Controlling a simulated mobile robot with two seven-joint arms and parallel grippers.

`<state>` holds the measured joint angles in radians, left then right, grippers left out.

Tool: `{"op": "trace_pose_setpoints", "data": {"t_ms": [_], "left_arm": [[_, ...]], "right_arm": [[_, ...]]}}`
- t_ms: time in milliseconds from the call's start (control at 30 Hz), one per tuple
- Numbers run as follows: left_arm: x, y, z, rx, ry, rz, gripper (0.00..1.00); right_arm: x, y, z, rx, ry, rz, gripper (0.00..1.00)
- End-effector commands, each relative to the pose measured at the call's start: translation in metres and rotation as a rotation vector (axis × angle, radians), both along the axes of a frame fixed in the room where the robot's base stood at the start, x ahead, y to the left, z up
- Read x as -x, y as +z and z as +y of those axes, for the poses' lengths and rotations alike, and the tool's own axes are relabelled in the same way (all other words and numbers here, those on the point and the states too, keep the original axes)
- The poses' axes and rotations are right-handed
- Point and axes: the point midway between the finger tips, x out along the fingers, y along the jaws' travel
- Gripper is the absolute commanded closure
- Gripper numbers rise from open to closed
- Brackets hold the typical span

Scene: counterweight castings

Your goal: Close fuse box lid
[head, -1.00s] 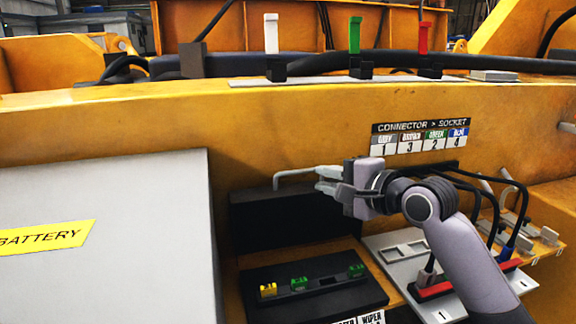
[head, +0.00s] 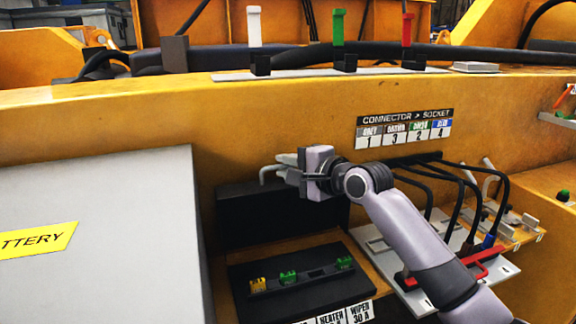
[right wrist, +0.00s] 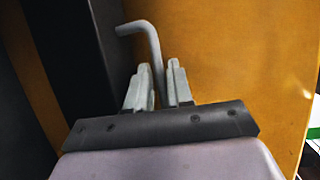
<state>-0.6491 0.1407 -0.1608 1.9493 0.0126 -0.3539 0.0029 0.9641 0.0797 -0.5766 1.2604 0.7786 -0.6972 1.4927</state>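The fuse box lid (head: 252,215) is a black panel standing raised behind the fuse box (head: 310,290) in the head view. A bent grey rod handle (head: 268,171) sticks out at the lid's top. My right gripper (head: 287,163) is at this rod. In the right wrist view, the rod (right wrist: 153,42) passes between the two close-set fingers (right wrist: 159,78), which look shut on it. The lid's dark side (right wrist: 70,60) shows at the left there. My left gripper is not in view.
A grey battery box (head: 110,220) stands at the left. Yellow (head: 257,285) and green (head: 288,278) fuses sit in the fuse box. A connector panel (head: 380,240) with black cables lies to the right under my arm. White, green and red levers stand on the ledge above.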

Motion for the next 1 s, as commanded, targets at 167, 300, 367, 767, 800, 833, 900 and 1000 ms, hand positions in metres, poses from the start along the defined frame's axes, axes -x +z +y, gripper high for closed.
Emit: {"op": "trace_pose_setpoints", "data": {"t_ms": [167,300,367,767,800,833,900,1000], "left_arm": [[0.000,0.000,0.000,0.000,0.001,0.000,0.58],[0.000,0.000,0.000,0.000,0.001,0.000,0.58],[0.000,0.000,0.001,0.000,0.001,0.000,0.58],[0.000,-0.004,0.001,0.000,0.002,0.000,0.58],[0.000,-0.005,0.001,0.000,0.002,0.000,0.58],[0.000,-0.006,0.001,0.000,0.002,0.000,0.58],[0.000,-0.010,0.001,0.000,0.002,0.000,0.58],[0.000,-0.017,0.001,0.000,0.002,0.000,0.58]], "right_arm": [[-0.001,0.000,0.001,0.000,0.000,-0.001,0.79],[-0.001,0.000,0.001,0.000,0.000,-0.001,0.79],[-0.001,0.000,0.001,0.000,0.000,-0.001,0.98],[0.004,-0.001,-0.001,-0.012,0.000,-0.029,1.00],[0.006,-0.002,-0.001,-0.015,0.000,-0.041,1.00],[0.007,-0.002,-0.002,-0.018,0.001,-0.052,1.00],[0.012,-0.003,-0.003,-0.030,0.000,-0.085,1.00],[0.022,-0.005,-0.007,-0.051,0.000,-0.146,1.00]]}}
